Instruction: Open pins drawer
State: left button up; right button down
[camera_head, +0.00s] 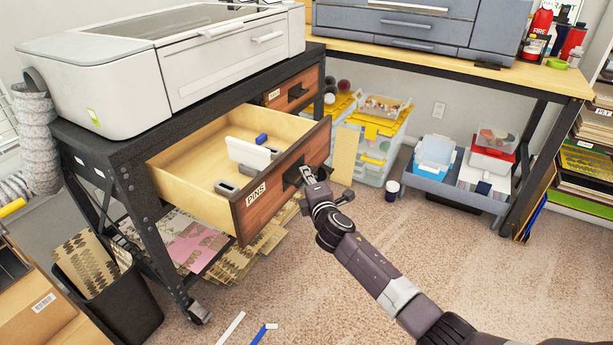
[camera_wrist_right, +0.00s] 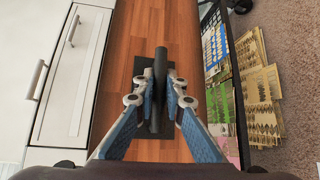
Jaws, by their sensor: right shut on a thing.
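The pins drawer (camera_head: 282,193), with a wood front and a "PINS" label (camera_head: 256,195), stands pulled well out from under the bench. Its pale interior shows a white block, a small blue piece and grey pieces. My right gripper (camera_head: 308,178) is at the dark handle (camera_head: 292,173) on the drawer front. In the right wrist view the blue-padded fingers (camera_wrist_right: 161,102) are closed on both sides of the black handle bar (camera_wrist_right: 160,62). My left gripper is not in view.
A second wood drawer (camera_head: 290,90) sits shut behind the open one. A large white machine (camera_head: 150,65) rests on the black bench. A black bin (camera_head: 110,305) stands at lower left, with loose strips on the carpet nearby. Carpet in front of the drawer is mostly clear.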

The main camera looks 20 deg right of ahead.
jog(key=c, duration=2)
grip_release()
jog(key=shift+s, duration=0.15)
jog(key=s, duration=0.3)
jog(key=s+a+r, duration=0.1)
jog(key=s, duration=0.7)
jog(key=shift+s+a+r, duration=0.25)
jog(key=shift+a+r, duration=0.05)
